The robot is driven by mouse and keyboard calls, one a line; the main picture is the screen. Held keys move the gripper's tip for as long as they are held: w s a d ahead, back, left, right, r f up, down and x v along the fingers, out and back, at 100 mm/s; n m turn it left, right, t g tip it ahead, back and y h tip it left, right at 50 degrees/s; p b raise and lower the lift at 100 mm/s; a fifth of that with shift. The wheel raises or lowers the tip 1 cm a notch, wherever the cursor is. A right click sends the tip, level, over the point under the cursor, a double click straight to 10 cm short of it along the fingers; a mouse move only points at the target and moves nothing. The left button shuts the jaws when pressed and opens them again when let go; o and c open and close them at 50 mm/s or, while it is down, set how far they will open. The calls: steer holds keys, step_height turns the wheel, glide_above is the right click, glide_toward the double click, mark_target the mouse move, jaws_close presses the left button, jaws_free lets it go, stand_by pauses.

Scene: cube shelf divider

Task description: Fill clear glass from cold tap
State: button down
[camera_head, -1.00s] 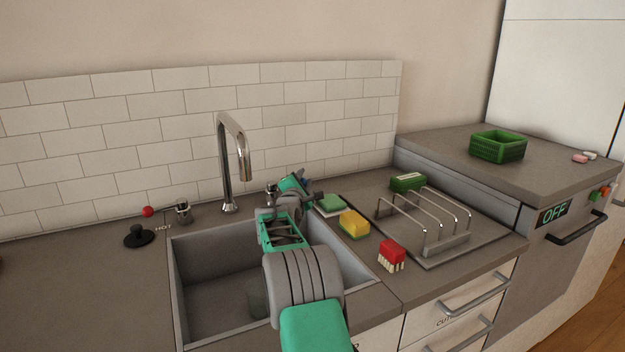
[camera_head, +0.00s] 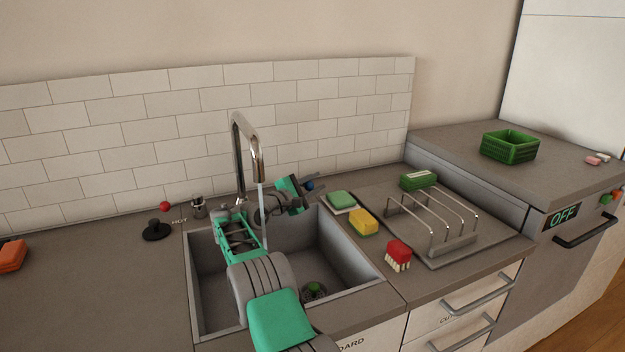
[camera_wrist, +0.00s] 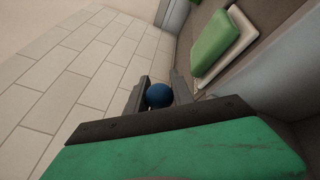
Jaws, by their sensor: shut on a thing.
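The chrome tap (camera_head: 246,150) stands behind the sink (camera_head: 345,245), and a thin pale stream of water (camera_head: 263,222) falls from its spout. The blue knob of the cold tap (camera_wrist: 159,96) sits between the fingers of my gripper (camera_wrist: 160,86), which is shut on it. In the head view, the knob (camera_head: 309,186) and my gripper (camera_head: 305,186) are at the back right of the sink. My arm crosses over the sink in front of the stream's lower end. I cannot make out the clear glass; part of the sink is hidden behind my arm.
The red hot knob (camera_head: 165,206) is behind the sink at left. A green sponge (camera_head: 341,199), a yellow sponge (camera_head: 364,222), a red brush (camera_head: 398,254) and a metal rack (camera_head: 452,245) lie to the right. The sink's drain (camera_head: 314,291) is visible.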

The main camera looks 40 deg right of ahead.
steer(key=shift+f, duration=0.1)
steer(key=c, duration=1.1)
jaws_free()
steer(key=s+a, duration=0.1)
steer(key=a, duration=0.6)
steer(key=shift+s+a, duration=0.15)
steer(key=shift+a, duration=0.2)
